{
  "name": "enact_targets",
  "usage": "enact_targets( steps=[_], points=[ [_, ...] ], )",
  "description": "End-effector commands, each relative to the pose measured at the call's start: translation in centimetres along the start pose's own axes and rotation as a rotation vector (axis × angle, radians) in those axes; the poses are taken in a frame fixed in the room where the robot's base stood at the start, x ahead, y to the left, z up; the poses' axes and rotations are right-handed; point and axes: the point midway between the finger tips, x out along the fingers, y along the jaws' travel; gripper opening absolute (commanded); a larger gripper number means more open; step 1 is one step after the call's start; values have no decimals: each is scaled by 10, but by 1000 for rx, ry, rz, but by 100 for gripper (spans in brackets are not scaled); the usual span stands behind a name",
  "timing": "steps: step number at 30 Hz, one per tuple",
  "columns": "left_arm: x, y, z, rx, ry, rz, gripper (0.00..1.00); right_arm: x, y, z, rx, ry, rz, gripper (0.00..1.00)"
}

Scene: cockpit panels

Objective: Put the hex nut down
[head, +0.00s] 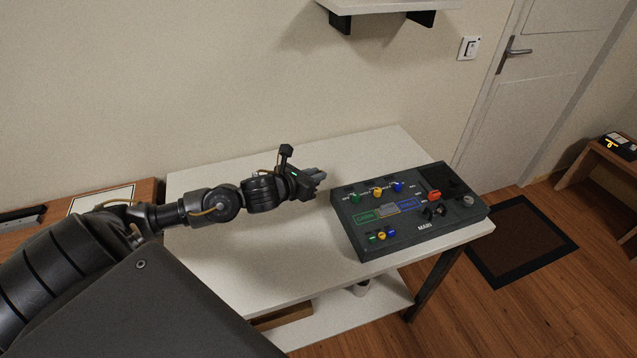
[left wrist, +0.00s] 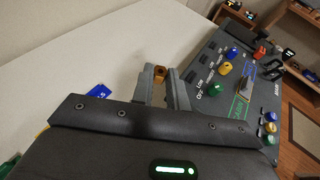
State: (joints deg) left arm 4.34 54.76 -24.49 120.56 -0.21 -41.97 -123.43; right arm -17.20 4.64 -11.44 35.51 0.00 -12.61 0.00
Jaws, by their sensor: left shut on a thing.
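My left gripper (head: 319,177) reaches in from the left, over the white table (head: 230,250), just left of the cockpit panel. In the left wrist view its two grey fingers (left wrist: 161,76) are shut on a small brown-orange hex nut (left wrist: 160,70) at their tips. The white tabletop shows beyond the nut; I cannot tell how high the nut is above it. In the head view I cannot make out the nut. My right gripper is not in view.
The dark cockpit panel (head: 345,225) with coloured knobs and switches stands on the table's right part. A small blue tag (left wrist: 98,91) lies left of the fingers in the left wrist view. A white shelf (head: 390,6) hangs above. The tabletop in front of the arm is clear.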

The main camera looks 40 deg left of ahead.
Motion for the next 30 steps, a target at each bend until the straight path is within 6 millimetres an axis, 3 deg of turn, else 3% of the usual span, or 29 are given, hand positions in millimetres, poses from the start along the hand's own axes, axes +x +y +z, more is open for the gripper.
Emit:
enact_targets(
  steps=[3, 9, 17, 24, 30],
  points=[
    [24, 7, -17, -4, 5, 1, 0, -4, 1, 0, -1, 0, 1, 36],
    [48, 14, -31, -1, 2, -1, 0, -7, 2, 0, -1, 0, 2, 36],
    [56, 16, -36, -2, 2, -1, 0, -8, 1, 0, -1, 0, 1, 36],
    [67, 16, -63, -2, 5, -1, 0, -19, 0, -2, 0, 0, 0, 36],
    [69, 16, -66, 0, 3, -1, 0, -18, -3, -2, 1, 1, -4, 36]
  ],
)
